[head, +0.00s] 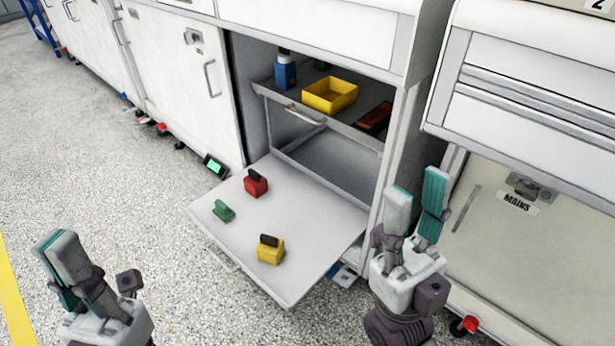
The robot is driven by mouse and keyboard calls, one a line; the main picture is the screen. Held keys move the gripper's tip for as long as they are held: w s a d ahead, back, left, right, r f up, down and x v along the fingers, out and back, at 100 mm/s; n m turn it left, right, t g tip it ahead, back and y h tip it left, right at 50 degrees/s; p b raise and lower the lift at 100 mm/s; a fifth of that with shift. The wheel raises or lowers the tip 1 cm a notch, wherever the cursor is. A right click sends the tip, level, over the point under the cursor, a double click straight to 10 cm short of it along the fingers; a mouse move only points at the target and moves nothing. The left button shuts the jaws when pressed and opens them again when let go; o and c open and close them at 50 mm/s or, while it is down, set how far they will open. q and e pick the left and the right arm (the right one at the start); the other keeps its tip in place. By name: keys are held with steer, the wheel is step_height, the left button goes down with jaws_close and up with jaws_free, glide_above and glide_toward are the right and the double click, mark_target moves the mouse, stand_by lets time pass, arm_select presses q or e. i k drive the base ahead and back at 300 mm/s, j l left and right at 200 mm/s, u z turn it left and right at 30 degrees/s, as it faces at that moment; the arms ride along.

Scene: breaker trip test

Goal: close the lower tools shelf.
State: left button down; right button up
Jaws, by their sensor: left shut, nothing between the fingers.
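The lower tools shelf (315,235) is a flat grey panel that extends out from the bottom of an open cabinet bay, above the floor. A red block (256,184), a green piece (223,211) and a yellow block (270,250), the red and yellow with dark tops, rest on it. A handle (222,260) shows along its front edge. My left gripper (56,242) is shut and empty, over the floor to the left of the shelf and apart from it. My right gripper (417,184) is open with nothing seen between its fingers, right of the shelf, in front of the cabinets.
An upper shelf (345,127) inside the bay holds a yellow bin (330,95), a blue bottle (285,71) and a dark reddish item (375,117). A small device with a green screen (214,165) is near the floor. The MAINS cabinet (540,260) stands right. Floor at left is clear.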

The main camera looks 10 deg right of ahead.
mark_target(317, 220)
steer(key=i+j+z, duration=0.2)
steer(key=i+j, duration=0.2)
steer(key=j, duration=0.2)
steer(key=i+j+z, duration=0.1)
steer(key=j, duration=0.2)
steer(key=i+j+z, duration=0.1)
steer(key=i+j, duration=0.15)
steer(key=j+z, duration=0.1)
steer(key=z, duration=1.75)
